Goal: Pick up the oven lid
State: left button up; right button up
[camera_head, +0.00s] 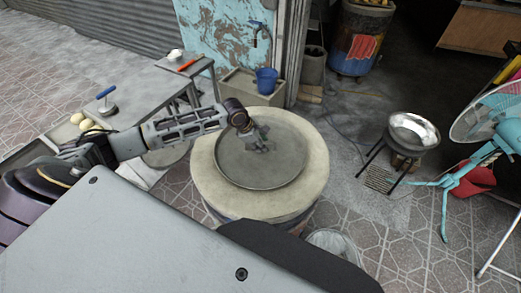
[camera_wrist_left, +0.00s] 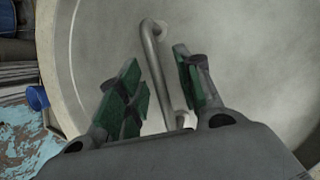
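The oven lid (camera_head: 285,172) is a round grey metal disc lying on top of the pale barrel oven (camera_head: 305,200). Its bar handle (camera_wrist_left: 160,70) shows in the left wrist view, running between the green-padded fingers. My left gripper (camera_head: 262,140) is over the lid near its middle; the left wrist view shows its fingers (camera_wrist_left: 163,90) apart, one on each side of the handle. A gap shows between handle and fingers. In the head view the gripper hides the handle. My right gripper is not in view.
A grey table (camera_head: 150,85) with dough balls stands at the left. A blue bucket (camera_head: 266,80) and sink are behind the oven. A metal bowl on a stand (camera_head: 412,131) and a teal fan (camera_head: 490,125) stand at the right.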

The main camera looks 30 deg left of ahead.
pick_arm(q)
jog(key=shift+f, duration=0.1)
dwell(0.4)
grip_shut()
